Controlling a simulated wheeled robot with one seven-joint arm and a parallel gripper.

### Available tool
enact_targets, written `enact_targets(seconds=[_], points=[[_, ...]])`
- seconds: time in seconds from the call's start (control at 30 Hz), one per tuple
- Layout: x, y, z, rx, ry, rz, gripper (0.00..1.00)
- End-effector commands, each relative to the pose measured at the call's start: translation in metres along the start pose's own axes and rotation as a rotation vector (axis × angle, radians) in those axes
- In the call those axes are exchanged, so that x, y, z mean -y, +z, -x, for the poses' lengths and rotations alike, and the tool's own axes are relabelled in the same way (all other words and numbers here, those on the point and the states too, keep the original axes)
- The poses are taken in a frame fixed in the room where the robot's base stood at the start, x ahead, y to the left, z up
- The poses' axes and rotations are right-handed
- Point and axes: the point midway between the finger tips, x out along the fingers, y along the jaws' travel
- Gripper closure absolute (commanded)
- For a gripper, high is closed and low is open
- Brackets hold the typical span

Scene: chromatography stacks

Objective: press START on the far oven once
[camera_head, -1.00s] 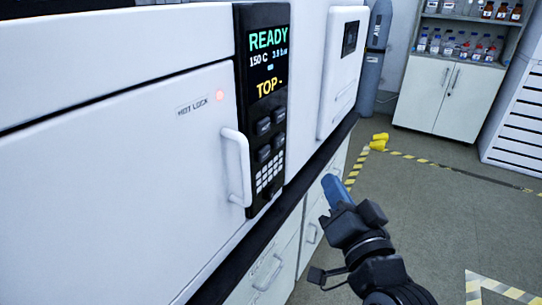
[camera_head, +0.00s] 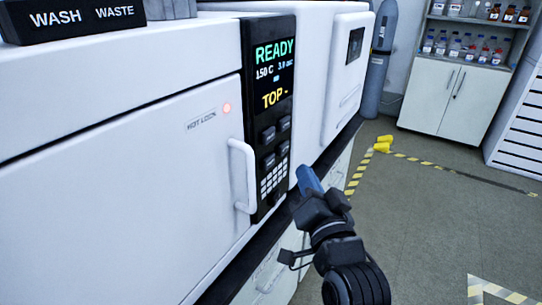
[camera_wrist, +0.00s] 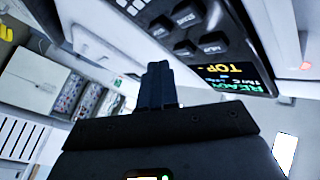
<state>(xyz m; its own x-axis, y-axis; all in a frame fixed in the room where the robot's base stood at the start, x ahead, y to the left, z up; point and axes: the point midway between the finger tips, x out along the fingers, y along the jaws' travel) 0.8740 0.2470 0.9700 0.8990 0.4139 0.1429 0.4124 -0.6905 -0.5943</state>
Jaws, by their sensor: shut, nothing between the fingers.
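A white oven (camera_head: 130,190) fills the left of the head view, with a black control panel (camera_head: 257,112) at its right end. Its screen (camera_head: 275,75) reads READY, 150 C and TOP -. Below are several dark buttons (camera_head: 276,143) and a light keypad (camera_head: 273,178). The buttons also show in the wrist view (camera_wrist: 187,46), but I cannot read their labels surely. My gripper (camera_head: 306,178) is shut and empty, just right of the keypad in the head view, apparently apart from the panel. In the wrist view its closed fingertips (camera_wrist: 157,68) lie below the buttons.
A white door handle (camera_head: 242,175) juts out left of the panel. A red lamp (camera_head: 227,107) glows by HOT LOCK. A WASH/WASTE block (camera_head: 85,20) sits on top. Another white unit (camera_head: 343,85) and a grey cylinder (camera_head: 380,60) stand beyond.

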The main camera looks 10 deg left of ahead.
Motion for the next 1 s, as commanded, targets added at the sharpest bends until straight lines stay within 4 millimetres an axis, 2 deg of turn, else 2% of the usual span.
enact_targets(seconds=[0.1, 0.4, 1.0], points=[[0.011, 0.008, -0.011, 0.001, -0.004, 0.0, 1.0], [0.02, 0.019, -0.026, 0.0, -0.002, 0.001, 1.0], [0.021, 0.021, -0.028, 0.0, -0.002, 0.0, 1.0]])
